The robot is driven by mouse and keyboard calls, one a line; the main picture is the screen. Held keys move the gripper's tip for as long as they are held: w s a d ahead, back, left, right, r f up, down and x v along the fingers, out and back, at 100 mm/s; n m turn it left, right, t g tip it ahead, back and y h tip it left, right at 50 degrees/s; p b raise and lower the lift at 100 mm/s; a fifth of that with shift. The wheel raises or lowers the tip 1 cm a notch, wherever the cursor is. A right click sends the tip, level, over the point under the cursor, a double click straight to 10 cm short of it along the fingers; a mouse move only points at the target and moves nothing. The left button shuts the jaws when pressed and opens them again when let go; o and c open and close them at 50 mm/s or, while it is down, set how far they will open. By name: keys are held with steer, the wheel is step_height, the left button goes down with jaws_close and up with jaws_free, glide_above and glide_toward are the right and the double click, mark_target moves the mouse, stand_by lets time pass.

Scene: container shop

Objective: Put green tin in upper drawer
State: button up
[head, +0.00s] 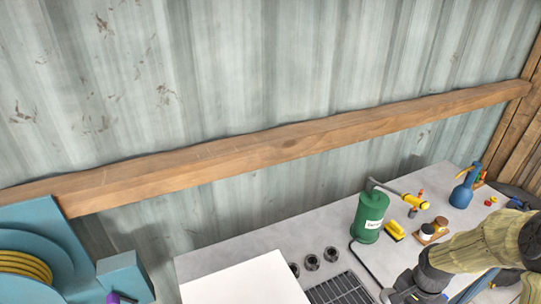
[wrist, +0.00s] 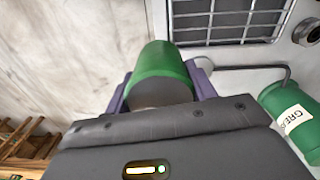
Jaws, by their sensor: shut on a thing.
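A green tin (wrist: 160,62) sits between the two purple fingers of my gripper (wrist: 159,84) in the wrist view. The fingers are shut on its sides, and its lower end is greyish. The tin in my grip cannot be made out in the head view, where my arm enters at the lower right. A different green container with a white label (head: 370,217) stands upright on the workbench; it also shows in the wrist view (wrist: 297,118), apart from my gripper. No upper drawer can be made out in either view.
The grey workbench (head: 235,248) holds a metal grille (head: 340,290), several dark round fittings (head: 311,262), a yellow-handled tool (head: 415,201) and a blue oil can (head: 463,190). A teal hose reel (head: 40,250) stands at the left. A wooden beam (head: 290,150) crosses the wall.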

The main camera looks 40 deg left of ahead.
steer(key=w+d+f+n, duration=0.1)
steer(key=d+f, duration=0.2)
steer(key=d, duration=0.5)
steer(key=w+d+f+n, duration=0.1)
steer(key=d+f, duration=0.3)
steer(key=d, duration=0.4)
steer(key=shift+w+d+f+n, duration=0.15)
steer(key=shift+w+d+n, duration=0.15)
steer(key=shift+d+n, duration=0.1)
steer(key=shift+s, duration=0.1)
